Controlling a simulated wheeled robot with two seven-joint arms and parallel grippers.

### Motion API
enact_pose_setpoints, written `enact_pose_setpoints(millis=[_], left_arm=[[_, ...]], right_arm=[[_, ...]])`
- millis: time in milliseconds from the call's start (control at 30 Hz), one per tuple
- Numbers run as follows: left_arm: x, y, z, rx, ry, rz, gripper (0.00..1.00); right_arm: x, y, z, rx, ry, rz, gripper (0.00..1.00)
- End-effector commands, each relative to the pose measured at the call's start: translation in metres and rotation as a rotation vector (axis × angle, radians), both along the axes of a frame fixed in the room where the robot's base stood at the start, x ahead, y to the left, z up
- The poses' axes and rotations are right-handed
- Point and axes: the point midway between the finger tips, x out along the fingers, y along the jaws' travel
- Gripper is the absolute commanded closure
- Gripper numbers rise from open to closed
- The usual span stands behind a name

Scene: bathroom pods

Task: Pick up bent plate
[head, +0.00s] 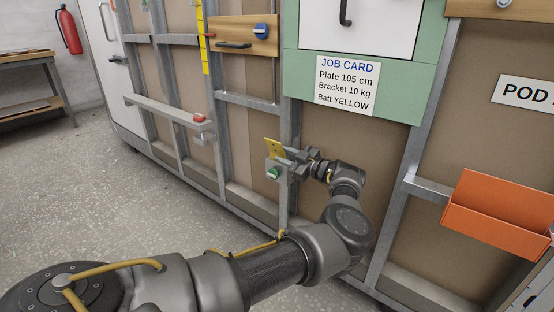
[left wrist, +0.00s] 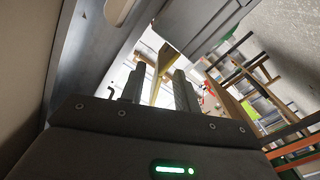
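A small yellow plate (head: 274,148), which looks like the bent plate, stands at a grey fixture with a green knob (head: 274,173) on the pod frame. My left gripper (head: 290,154) is just to the right of the plate, at about its height. In the left wrist view the yellow plate (left wrist: 161,70) shows edge-on between my two fingers (left wrist: 160,80). Light gaps show beside it, so the fingers look open around it and apart from it. The plate's lower part is hidden in the head view. My right gripper is not in view.
A job card (head: 347,85) hangs on the green panel above. An orange bin (head: 496,222) is on the wall at right. A grey rail with a red knob (head: 165,112) juts out at left. Metal uprights stand around the gripper. The floor (head: 90,200) at left is clear.

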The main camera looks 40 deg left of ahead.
Motion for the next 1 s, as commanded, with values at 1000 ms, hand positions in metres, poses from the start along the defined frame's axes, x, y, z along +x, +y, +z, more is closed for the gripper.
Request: enact_pose_setpoints(millis=[1000], left_arm=[[0.001,0.038,-0.002,0.0,0.001,-0.001,1.0]], right_arm=[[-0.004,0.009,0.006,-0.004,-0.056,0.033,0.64]])
